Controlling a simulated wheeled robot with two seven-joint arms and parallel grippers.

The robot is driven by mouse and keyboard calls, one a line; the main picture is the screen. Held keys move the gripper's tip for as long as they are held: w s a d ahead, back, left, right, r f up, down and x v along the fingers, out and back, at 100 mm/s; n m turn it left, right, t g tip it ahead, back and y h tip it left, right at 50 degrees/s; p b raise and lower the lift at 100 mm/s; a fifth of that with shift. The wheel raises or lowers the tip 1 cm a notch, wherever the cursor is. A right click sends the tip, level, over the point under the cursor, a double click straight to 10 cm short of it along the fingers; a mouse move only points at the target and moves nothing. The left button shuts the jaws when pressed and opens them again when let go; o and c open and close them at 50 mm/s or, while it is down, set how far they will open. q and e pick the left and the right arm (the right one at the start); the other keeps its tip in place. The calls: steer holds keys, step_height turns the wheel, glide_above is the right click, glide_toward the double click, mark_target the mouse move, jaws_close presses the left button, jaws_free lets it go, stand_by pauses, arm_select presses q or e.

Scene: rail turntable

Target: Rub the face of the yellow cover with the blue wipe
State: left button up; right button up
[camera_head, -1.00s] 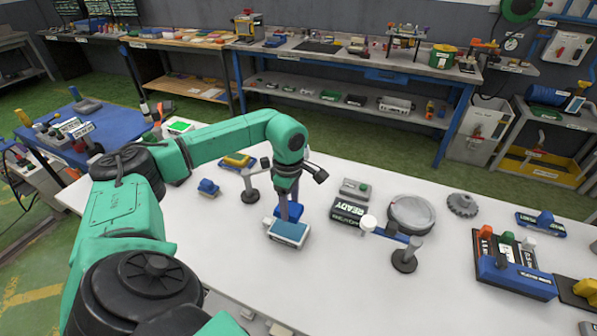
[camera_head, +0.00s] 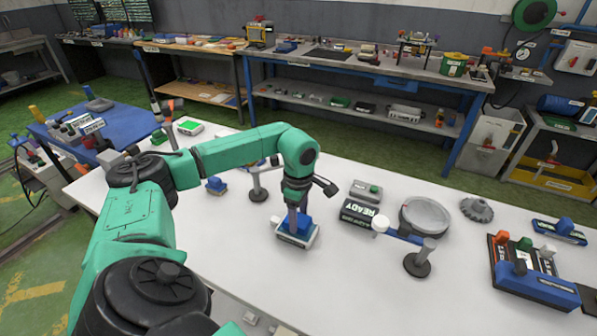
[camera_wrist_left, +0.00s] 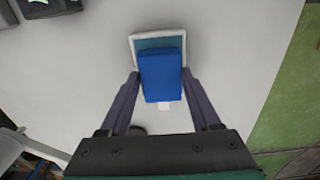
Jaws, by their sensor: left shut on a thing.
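My left gripper (camera_head: 298,220) points down and is shut on a blue block, the blue wipe (camera_head: 304,224). In the left wrist view the wipe (camera_wrist_left: 161,75) sits between the two dark fingers (camera_wrist_left: 164,97). It overlaps a white-rimmed tray with a teal inside (camera_head: 297,240), also seen in the wrist view (camera_wrist_left: 134,44). I cannot tell whether the wipe touches the tray. The yellow cover is mostly hidden behind my left forearm, near a round-based dark stand (camera_head: 258,193). My right gripper is out of view.
A small blue object (camera_head: 215,186) stands left of the stand. Right of the gripper are a READY box (camera_head: 358,214), a stand with a blue arm (camera_head: 418,264), a round grey dish (camera_head: 425,216) and a blue switch box (camera_head: 535,285).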

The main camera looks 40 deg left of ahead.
arm_select(q)
steer(key=shift+f+b, duration=0.45)
steer(key=shift+f, duration=0.1)
stand_by(0.7)
stand_by(0.4)
step_height(320, 180, up, 7)
steer(key=p, duration=0.5)
steer(key=shift+r, duration=0.1)
steer(key=shift+f, duration=0.2)
stand_by(0.5)
step_height(320, 180, down, 6)
steer(key=b, duration=0.4)
steer(key=shift+b, duration=0.4)
steer(key=shift+s+f+b, duration=0.1)
steer(key=shift+f+b, duration=0.35)
stand_by(1.3)
